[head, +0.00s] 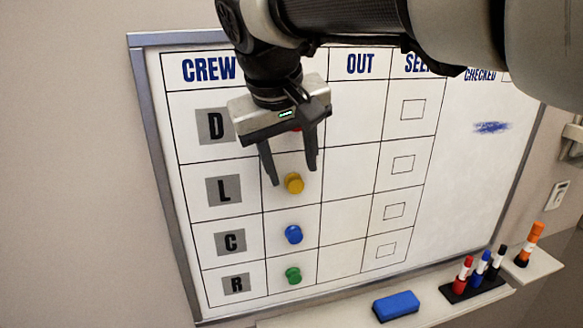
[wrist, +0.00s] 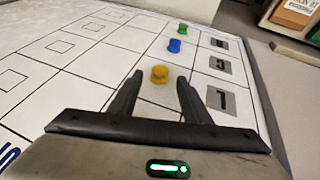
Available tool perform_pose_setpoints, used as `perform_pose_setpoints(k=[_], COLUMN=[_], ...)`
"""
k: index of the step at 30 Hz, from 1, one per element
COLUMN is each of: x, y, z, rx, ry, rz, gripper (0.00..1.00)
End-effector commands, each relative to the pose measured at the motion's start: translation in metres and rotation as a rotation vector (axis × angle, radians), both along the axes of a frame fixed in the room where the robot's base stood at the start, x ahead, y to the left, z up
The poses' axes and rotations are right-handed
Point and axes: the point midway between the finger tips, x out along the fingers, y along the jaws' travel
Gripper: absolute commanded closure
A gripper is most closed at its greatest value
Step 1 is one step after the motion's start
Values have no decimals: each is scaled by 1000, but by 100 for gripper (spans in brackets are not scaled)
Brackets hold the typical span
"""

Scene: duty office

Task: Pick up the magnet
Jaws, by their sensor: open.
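My gripper (head: 293,175) is open and empty in front of the whiteboard (head: 345,237), in the column right of the crew letters. A yellow magnet (head: 294,183) in row L shows just below and between the fingertips. In the wrist view the yellow magnet (wrist: 159,75) appears between the tips of the open fingers; I cannot tell the exact gap in depth. A blue magnet (head: 293,234) is in row C and a green magnet (head: 293,275) in row R. A red magnet (head: 297,128) in row D is mostly hidden behind my gripper.
A blue eraser (head: 396,306) lies on the ledge below the board. Red, blue and black markers stand in a dark holder (head: 474,289) to its right, with an orange one (head: 530,243) beyond. A blue smudge (head: 491,127) marks the board's right side.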

Motion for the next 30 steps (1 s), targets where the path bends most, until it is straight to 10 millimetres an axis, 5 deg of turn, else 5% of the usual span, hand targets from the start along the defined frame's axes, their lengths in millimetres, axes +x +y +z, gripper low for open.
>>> perform_pose_setpoints(k=[7,16,24,30], x=[14,17,17,17], y=[-4,-5,-5,-5], z=[-33,-38,-38,-38], rx=[-1,0,0,0], ry=[3,1,0,0], rz=[-1,0,0,0], gripper=[56,56,100,100])
